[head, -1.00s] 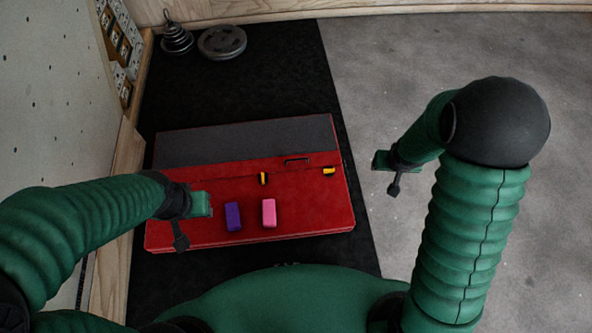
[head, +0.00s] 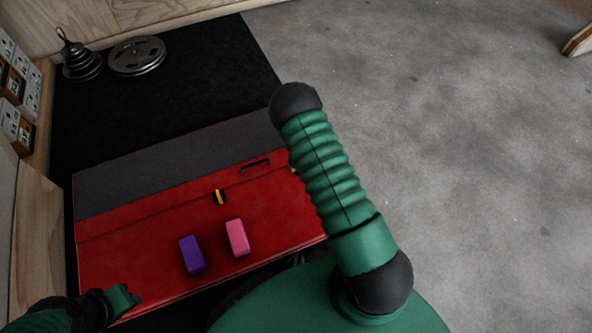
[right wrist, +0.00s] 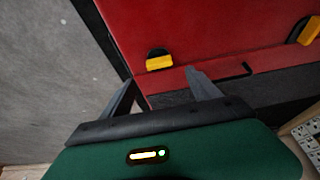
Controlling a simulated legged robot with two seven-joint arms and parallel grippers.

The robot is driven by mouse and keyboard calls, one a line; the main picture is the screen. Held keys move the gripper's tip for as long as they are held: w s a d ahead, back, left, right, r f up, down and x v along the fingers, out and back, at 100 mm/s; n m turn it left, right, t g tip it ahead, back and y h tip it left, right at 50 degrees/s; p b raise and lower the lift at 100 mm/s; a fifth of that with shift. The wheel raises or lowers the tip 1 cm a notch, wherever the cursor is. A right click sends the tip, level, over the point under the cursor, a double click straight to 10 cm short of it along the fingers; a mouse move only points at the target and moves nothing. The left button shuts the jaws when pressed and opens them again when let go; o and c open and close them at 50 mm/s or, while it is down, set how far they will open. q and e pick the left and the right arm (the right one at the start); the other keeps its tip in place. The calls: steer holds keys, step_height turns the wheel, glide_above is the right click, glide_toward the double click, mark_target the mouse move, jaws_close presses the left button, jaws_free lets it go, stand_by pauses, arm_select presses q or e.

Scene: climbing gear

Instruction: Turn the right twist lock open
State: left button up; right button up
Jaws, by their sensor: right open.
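The right twist lock (right wrist: 159,60), a yellow bar on a black base, is on the red case (head: 130,255). In the right wrist view, which looks from the far side, it shows at the left with its bar lying nearly level. In the head view only a yellow sliver (head: 293,171) of it shows beside my right arm. My right gripper (right wrist: 160,75) is open and empty. Its fingertips appear either side of the lock in the picture, apart from it. My arm hides this gripper in the head view. My left gripper (head: 122,298) is at the lower left; its jaws are unclear.
The other twist lock (head: 219,197) is left of the black handle (head: 256,164). A purple block (head: 191,254) and a pink block (head: 237,238) lie on the case's near part. Bare concrete is at the right.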

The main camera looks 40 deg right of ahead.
steer(key=b+x, duration=0.3)
steer(key=x, duration=0.4)
steer(key=shift+s, duration=0.1)
steer(key=shift+w+d+f+b, duration=0.1)
steer(key=shift+w+f+b, duration=0.25)
steer(key=shift+f+b, duration=0.15)
steer(key=c, duration=1.4)
steer(key=shift+o, duration=0.2)
